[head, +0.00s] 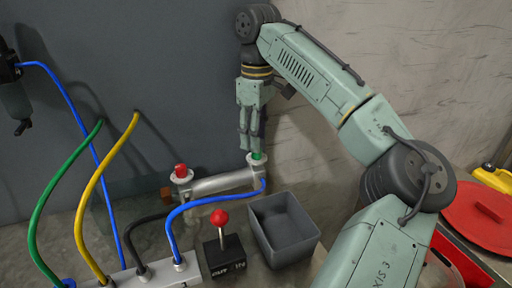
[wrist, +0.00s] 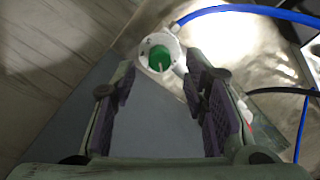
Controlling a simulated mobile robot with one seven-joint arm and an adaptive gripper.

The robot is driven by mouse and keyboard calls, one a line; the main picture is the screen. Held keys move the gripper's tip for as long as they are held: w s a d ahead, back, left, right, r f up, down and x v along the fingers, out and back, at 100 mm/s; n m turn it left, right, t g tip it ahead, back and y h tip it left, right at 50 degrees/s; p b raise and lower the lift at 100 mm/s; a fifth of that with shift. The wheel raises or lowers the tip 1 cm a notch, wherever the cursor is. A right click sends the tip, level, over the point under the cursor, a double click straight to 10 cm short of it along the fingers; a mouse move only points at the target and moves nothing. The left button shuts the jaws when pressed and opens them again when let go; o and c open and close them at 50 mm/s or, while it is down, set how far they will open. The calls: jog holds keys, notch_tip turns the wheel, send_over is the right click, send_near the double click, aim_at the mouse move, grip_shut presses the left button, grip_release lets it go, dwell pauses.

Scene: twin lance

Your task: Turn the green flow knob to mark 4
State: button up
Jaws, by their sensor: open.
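The green flow knob (head: 257,156) sits on top of the right end of a grey metal cylinder (head: 222,183) in the head view. In the wrist view the green knob (wrist: 159,59) shows inside a white round collar (wrist: 161,50), with a pale line on its face. My gripper (head: 251,143) points down just above the knob in the head view. In the wrist view my gripper (wrist: 168,105) is open, with its two purple-padded fingers apart and nothing between them; the knob lies beyond the fingertips. The mark numbers cannot be read.
A red knob (head: 181,170) tops the cylinder's left end. Blue (head: 200,200) and black (head: 150,217) hoses run to it. A red-balled lever on a black box (head: 222,252) and an open grey bin (head: 284,229) stand in front. A grey wall (head: 180,60) rises behind.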

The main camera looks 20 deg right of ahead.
jog(key=shift+f, duration=1.7)
jog(key=shift+c, duration=0.6)
grip_shut()
